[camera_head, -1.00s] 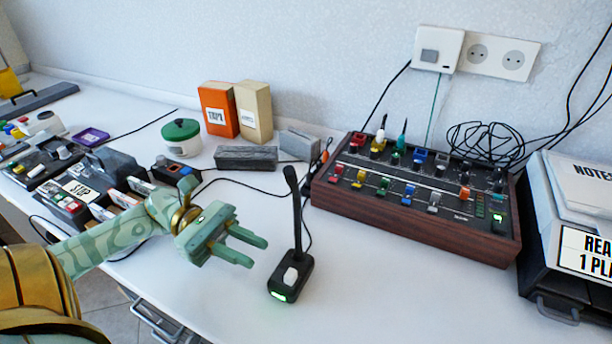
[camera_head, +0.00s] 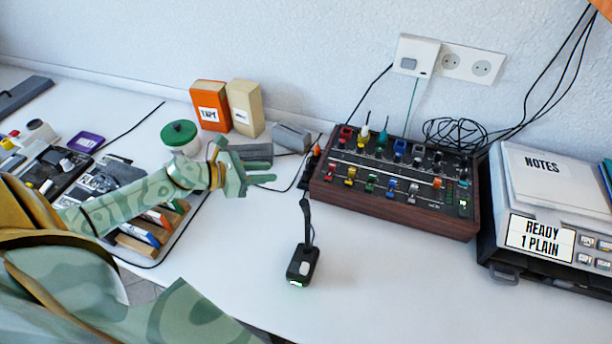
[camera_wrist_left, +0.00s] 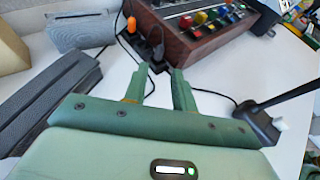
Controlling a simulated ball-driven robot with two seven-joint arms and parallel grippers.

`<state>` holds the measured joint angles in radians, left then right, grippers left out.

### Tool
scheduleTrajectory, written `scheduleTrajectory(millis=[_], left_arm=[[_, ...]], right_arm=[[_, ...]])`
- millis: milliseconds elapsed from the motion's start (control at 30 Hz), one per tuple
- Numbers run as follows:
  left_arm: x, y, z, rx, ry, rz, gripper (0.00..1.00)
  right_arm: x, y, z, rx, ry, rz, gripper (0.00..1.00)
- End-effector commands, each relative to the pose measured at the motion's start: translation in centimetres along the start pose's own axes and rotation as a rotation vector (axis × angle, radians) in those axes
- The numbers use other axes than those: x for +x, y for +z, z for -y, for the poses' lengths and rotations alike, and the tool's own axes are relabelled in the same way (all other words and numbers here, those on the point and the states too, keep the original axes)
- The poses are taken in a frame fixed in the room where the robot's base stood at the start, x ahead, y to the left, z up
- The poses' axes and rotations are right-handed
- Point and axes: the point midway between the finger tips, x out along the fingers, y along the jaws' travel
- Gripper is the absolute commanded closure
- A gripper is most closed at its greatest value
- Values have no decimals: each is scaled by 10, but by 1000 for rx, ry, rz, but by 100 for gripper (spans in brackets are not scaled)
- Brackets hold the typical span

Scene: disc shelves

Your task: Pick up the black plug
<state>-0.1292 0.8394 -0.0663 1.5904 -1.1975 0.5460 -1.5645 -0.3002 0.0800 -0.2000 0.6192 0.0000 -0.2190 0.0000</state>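A small black plug (camera_wrist_left: 157,36) appears to sit at the left end of the mixer, beside an orange piece (camera_wrist_left: 131,25), in the left wrist view. In the head view this dark cluster (camera_head: 308,172) is small, and its parts are hard to tell apart. My left gripper (camera_head: 271,171) is over the table, left of the cluster and in front of the grey blocks. In the left wrist view its two fingers (camera_wrist_left: 161,70) are apart with nothing between them, and they point toward the black plug. My right gripper is not in view.
The mixer (camera_head: 400,205) with coloured knobs stands right of the gripper. A black desk microphone (camera_head: 303,265) stands in front. Grey blocks (camera_head: 292,138), an orange box (camera_head: 209,105) and a green-lidded jar (camera_head: 180,138) are behind.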

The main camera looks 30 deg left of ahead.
Motion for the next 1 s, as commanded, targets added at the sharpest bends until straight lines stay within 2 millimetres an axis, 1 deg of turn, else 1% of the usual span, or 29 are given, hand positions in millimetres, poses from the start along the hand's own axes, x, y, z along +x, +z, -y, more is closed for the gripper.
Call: scheduleTrajectory(millis=[33, 133, 200, 367, 567, 633, 733, 933, 967, 1000], left_arm=[[14, -1, -1, -1, 1, 3, 73], [34, 0, -1, 0, 1, 3, 73], [44, -1, 0, -1, 0, 2, 73], [56, 0, 0, 0, -1, 1, 73], [87, -8, 1, -1, -1, 2, 73], [97, -7, 1, -1, -1, 2, 73], [104, -6, 1, 0, -1, 1, 73], [105, -5, 1, 1, -1, 1, 73], [105, -5, 1, 1, -1, 1, 76], [105, -5, 1, 1, -1, 1, 87]], right_arm=[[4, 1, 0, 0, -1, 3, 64], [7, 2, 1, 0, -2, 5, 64], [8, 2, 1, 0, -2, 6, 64], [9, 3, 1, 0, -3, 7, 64], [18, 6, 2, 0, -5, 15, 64], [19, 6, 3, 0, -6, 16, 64], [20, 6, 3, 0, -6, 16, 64], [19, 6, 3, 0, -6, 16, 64], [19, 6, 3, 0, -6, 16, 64], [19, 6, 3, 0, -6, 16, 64]])
